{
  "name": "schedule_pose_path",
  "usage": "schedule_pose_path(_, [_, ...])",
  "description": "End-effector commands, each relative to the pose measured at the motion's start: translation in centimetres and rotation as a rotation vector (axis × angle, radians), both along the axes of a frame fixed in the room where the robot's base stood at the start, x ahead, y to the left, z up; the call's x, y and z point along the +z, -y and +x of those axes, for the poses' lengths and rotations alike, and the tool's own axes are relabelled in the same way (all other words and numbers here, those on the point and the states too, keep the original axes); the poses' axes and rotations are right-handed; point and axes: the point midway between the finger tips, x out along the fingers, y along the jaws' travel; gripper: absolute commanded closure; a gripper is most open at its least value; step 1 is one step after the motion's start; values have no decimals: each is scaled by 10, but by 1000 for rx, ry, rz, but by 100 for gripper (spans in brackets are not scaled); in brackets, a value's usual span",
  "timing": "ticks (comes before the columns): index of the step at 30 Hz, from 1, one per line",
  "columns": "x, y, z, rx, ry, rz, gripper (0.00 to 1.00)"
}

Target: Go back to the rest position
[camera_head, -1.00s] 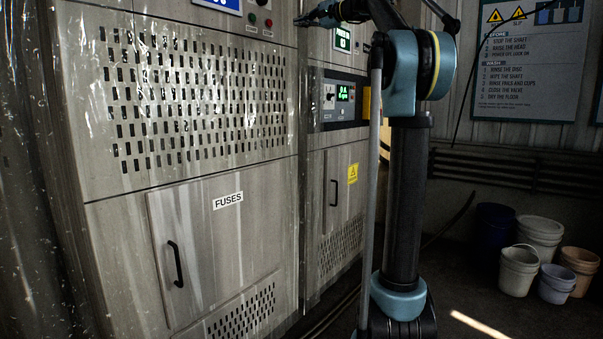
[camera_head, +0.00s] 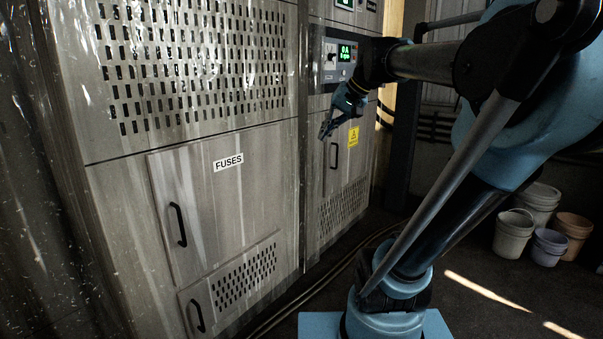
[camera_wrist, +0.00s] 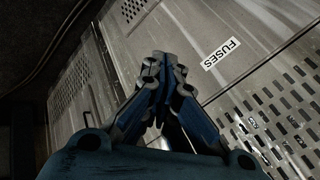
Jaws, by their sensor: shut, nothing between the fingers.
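My gripper (camera_head: 325,130) hangs in front of the right-hand cabinet section in the head view, below the small panel with the green display. Its fingers point down and look closed. In the wrist view my gripper (camera_wrist: 160,62) shows its fingertips together with nothing between them. The cabinet front lies beyond it, with the FUSES label (camera_wrist: 220,54) right of the fingertips. My arm is bent over from the right side of the head view, and its links hide part of the wall and floor.
The grey cabinet has a FUSES door (camera_head: 215,195) with a black handle (camera_head: 178,225). A control panel (camera_head: 340,62) with a green display is beside my wrist. Several buckets (camera_head: 513,233) stand on the floor at the right. Cables run along the floor by the cabinet.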

Motion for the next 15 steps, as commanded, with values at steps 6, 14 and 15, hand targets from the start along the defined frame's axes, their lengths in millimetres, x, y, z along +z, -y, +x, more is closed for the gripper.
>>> schedule_pose_path(6, [-114, 38, -69, 29, -50, -199, 100])
schedule_pose_path(14, [-234, 88, -144, 50, -111, -425, 100])
schedule_pose_path(15, [-248, 94, -154, 52, -119, -451, 100])
